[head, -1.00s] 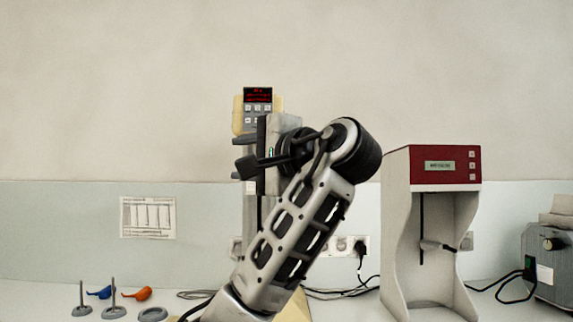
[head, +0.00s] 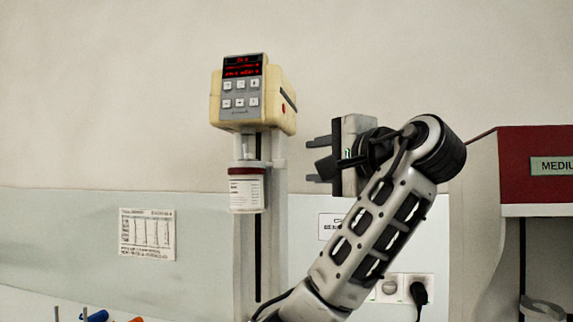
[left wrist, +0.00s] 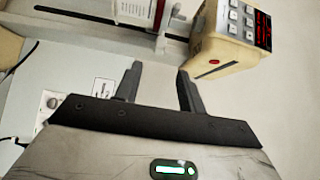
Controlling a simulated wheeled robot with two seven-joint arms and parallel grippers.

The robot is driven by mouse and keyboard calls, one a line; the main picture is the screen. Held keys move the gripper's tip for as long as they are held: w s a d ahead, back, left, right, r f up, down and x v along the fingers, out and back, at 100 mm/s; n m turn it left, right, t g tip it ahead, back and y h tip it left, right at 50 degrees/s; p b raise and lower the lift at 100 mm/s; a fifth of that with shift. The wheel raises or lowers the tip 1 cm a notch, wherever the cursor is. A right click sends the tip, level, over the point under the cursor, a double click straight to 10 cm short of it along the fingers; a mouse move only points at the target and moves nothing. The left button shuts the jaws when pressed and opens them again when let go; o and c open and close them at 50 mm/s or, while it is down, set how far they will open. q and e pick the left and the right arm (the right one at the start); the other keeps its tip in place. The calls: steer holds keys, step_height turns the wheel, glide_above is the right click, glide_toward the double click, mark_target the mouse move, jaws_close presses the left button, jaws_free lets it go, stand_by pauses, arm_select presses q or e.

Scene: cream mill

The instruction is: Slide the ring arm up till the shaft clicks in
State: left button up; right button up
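The mixer has a cream head (head: 255,108) with a red-lit display, on top of an upright pale column (head: 270,245) with a dark slot. A white-labelled jar with a maroon lid (head: 246,193) hangs under the head, at a pale ring arm (head: 277,162) reaching from the column. A short shaft (head: 244,146) shows between head and lid; whether it is seated I cannot tell. My left gripper (head: 310,160) is open and empty, right of the jar, fingers pointing left. In the left wrist view its fingers (left wrist: 156,72) are apart, with the column (left wrist: 80,32) and head (left wrist: 232,42) beyond.
A maroon and pale machine (head: 525,165) stands at the right. A wall socket with a black plug (head: 418,292) is behind my arm. A paper chart (head: 147,234) hangs at left. Blue and orange items (head: 95,316) show at the lower left edge.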

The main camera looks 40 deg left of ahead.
mark_target(275, 166)
arm_select(q)
steer(key=x, duration=0.2)
steer(key=p+x, duration=0.1)
steer(key=x, duration=0.1)
steer(key=p+x, duration=0.1)
steer(key=x, duration=0.1)
steer(key=shift+s+r, duration=0.2)
steer(key=shift+s, duration=0.1)
steer(key=x, duration=0.2)
steer(key=p+x, duration=0.1)
steer(key=x, duration=0.1)
steer(key=p+x, duration=0.1)
steer(key=x, duration=0.2)
steer(key=shift+w+f, duration=0.2)
steer(key=shift+f, duration=0.05)
steer(key=shift+w+a, duration=0.15)
steer(key=shift+a, duration=0.4)
arm_select(e)
steer(key=shift+s+d+r+g, duration=0.25)
steer(key=shift+d+r+g, duration=0.05)
steer(key=shift+r, duration=0.4)
